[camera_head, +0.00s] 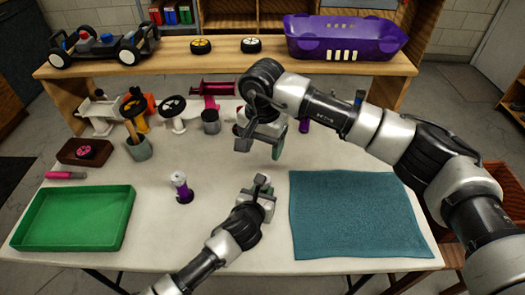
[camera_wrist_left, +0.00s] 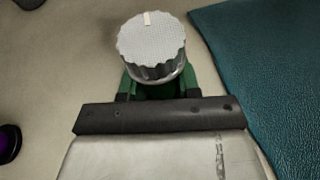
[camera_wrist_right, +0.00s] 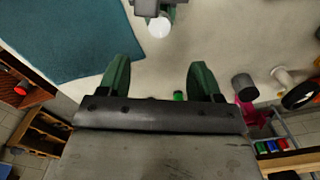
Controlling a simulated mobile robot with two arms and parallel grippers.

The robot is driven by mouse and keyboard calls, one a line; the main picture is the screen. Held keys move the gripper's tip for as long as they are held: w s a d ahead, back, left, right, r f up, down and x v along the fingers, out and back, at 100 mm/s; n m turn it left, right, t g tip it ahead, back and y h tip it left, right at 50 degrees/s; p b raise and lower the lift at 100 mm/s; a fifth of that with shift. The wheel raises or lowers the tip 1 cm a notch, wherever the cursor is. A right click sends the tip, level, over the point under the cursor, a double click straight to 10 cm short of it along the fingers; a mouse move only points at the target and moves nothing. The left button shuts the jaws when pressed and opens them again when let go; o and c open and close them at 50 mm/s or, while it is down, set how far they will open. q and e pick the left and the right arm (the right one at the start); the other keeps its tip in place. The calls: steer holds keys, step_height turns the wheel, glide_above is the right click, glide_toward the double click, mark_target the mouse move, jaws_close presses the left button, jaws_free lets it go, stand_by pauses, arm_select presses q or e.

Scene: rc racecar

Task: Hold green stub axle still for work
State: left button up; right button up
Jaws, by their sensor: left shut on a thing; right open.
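My left gripper (camera_head: 262,190) is shut on a piece with a silver ridged round top (camera_wrist_left: 152,45), low over the table between the purple piece and the blue mat. The top has a white mark. Green shows just below it, but I cannot tell the piece's green from my green fingers. The gripper and white round top (camera_wrist_right: 158,26) also show in the right wrist view. My right gripper (camera_head: 262,145) is open and empty, above and behind the left one. A small green cylinder (camera_wrist_right: 180,96) shows between its fingers, farther off; I cannot tell what it is.
A purple piece with a white top (camera_head: 182,188) stands left of my left gripper. A blue mat (camera_head: 355,215) lies right, an empty green tray (camera_head: 75,218) left. Several car parts and a grey cup (camera_head: 138,148) stand at the back left. A purple bin (camera_head: 345,38) sits on the shelf.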

steer(key=shift+w+d, duration=0.1)
steer(key=shift+w, duration=0.05)
glide_toward(263, 192)
steer(key=f, duration=0.2)
steer(key=w+f, duration=0.1)
steer(key=f, duration=0.2)
steer(key=shift+w+f, duration=0.3)
steer(key=shift+c, duration=0.2)
steer(key=c, duration=0.9)
steer(key=shift+m, duration=0.8)
steer(key=o, duration=0.9)
steer(key=shift+o, duration=0.2)
steer(key=shift+r, duration=0.1)
